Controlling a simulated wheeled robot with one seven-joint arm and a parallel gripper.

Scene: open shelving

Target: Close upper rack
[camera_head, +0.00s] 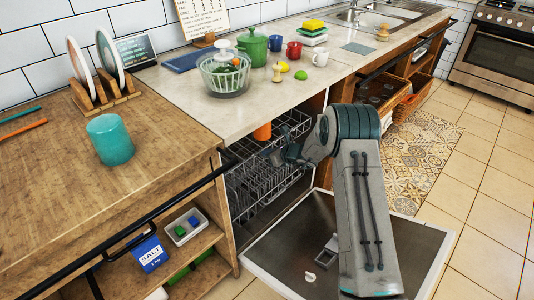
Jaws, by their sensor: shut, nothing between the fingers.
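The upper rack (262,176) is a grey wire basket in the open dishwasher under the counter. It juts out past the counter's front edge. An orange cup (263,131) stands in its back part. My gripper (279,157) is at the rack, over or against its right side; whether it touches the wires is unclear. The gripper is small in view, shut and empty. My arm hides part of the rack's right side and the dishwasher opening. The dishwasher door (285,245) is folded down flat below, with its inner face up.
The grey counter (225,115) above holds a salad spinner (224,75), a green pot (252,47) and several mugs. A wooden cabinet (110,150) with a black rail (160,213) stands close on the left. Tiled floor (485,215) is free on the right.

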